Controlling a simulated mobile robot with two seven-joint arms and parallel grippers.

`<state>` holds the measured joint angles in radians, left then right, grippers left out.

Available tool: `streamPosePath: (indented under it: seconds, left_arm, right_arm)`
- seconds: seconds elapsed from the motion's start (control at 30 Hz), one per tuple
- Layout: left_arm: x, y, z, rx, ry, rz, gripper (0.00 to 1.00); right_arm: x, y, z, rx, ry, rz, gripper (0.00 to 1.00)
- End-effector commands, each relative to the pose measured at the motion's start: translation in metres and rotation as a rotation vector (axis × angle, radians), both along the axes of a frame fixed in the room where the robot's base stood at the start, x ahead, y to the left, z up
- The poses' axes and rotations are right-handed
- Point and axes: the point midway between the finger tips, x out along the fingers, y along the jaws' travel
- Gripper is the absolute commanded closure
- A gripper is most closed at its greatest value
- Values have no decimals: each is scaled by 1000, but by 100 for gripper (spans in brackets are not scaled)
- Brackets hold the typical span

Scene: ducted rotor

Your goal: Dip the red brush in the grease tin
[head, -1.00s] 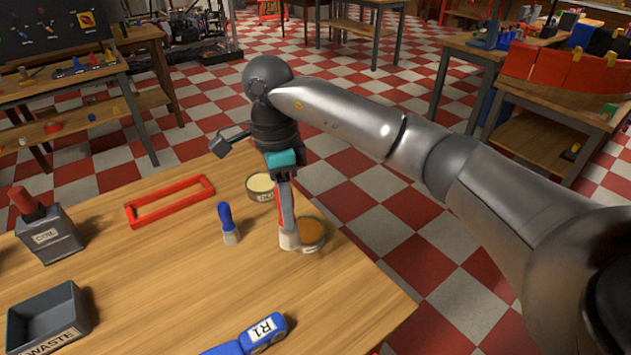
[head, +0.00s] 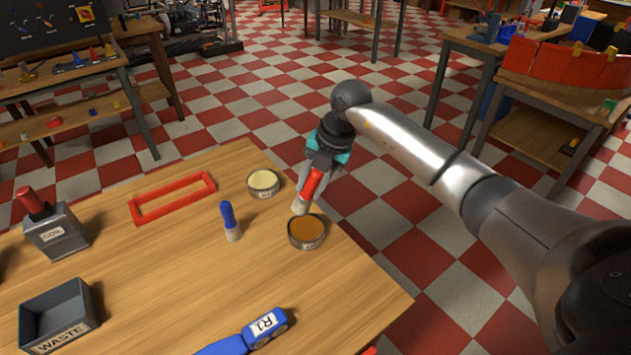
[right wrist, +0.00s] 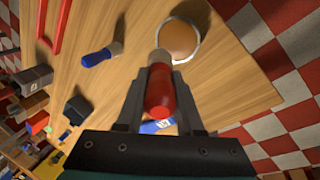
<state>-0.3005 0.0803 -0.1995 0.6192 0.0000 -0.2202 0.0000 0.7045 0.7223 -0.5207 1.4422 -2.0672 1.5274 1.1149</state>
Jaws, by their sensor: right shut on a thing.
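My right gripper (head: 317,172) is shut on the red brush (head: 312,184), its bristles pointing down. In the head view the pale bristle end shows at the far rim of a round tin of orange-brown stuff (head: 307,230). In the right wrist view the red handle (right wrist: 160,97) sits between the fingers, and the bristle end overlaps the near rim of that tin (right wrist: 180,40). I cannot tell if it touches. A second tin with cream-coloured stuff (head: 263,182) stands further back. I cannot read either label. My left gripper is not in view.
A red rectangular frame (head: 172,198), a grey COIL box (head: 56,232), a WASTE bin (head: 62,312) and a blue part marked R1 (head: 262,328) are also on the wooden table (head: 180,270). The table's right edge lies close to the tins.

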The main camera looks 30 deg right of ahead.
Motion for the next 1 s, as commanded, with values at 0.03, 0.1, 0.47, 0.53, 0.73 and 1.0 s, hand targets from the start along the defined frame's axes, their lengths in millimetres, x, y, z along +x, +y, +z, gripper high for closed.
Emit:
streamPosePath:
  seconds: [0.03, 0.1, 0.47, 0.53, 0.73, 1.0]
  left_arm:
    - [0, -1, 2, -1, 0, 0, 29]
    - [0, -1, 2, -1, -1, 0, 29]
    - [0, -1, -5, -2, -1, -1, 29]
    - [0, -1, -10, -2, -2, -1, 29]
    - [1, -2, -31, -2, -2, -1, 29]
    - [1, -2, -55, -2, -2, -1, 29]
  right_arm:
    - [0, -4, -2, 2, -2, -58, 100]
    - [1, -7, -4, 8, -8, -127, 100]
    - [3, -12, -15, 14, -14, -226, 100]
    - [3, -12, -20, 14, -13, -225, 100]
    - [3, -12, -41, 15, -13, -223, 100]
    - [3, -12, -66, 13, -12, -221, 100]
